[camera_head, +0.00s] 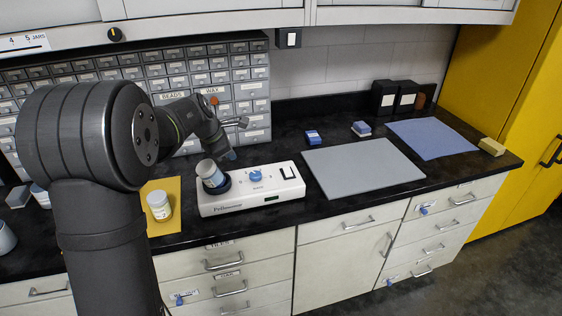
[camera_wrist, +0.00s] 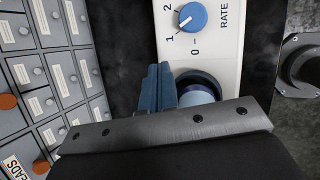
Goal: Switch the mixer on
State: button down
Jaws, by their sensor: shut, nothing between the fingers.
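The mixer (camera_head: 235,205) is a white box on the black counter. Its blue knob (camera_head: 256,175) is on top; in the wrist view the knob (camera_wrist: 193,17) has a white mark pointing lower left, near the "1". A jar (camera_head: 210,172) with a white lid sits tilted in the mixer's dark round cup (camera_head: 218,187); in the wrist view the cup (camera_wrist: 214,82) is partly hidden by my gripper. My gripper (camera_head: 231,155) is above and behind the mixer, near the jar and apart from the knob. Its blue fingers (camera_wrist: 158,85) are shut and empty.
A second jar (camera_head: 159,205) stands on a yellow mat (camera_head: 165,226) left of the mixer. A grey board (camera_head: 362,167) and a blue cloth (camera_head: 430,138) lie to the right. Labelled drawers (camera_head: 240,90) stand behind. A wall switch (camera_head: 290,38) is above.

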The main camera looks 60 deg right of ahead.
jog(key=s+d+r+n+g, duration=0.1)
jog(key=s+n, duration=0.1)
jog(key=n, duration=0.9)
jog(key=s+d+r+n+g+h, duration=0.1)
jog(key=s+d+r+n+g, duration=0.1)
jog(key=n, duration=0.9)
jog(key=s+d+r+n+g, duration=0.1)
jog(key=s+n+g, duration=0.1)
jog(key=n, duration=1)
jog(key=shift+s+d+r+h, duration=0.3)
jog(key=shift+s+r, duration=0.1)
jog(key=shift+s, duration=0.4)
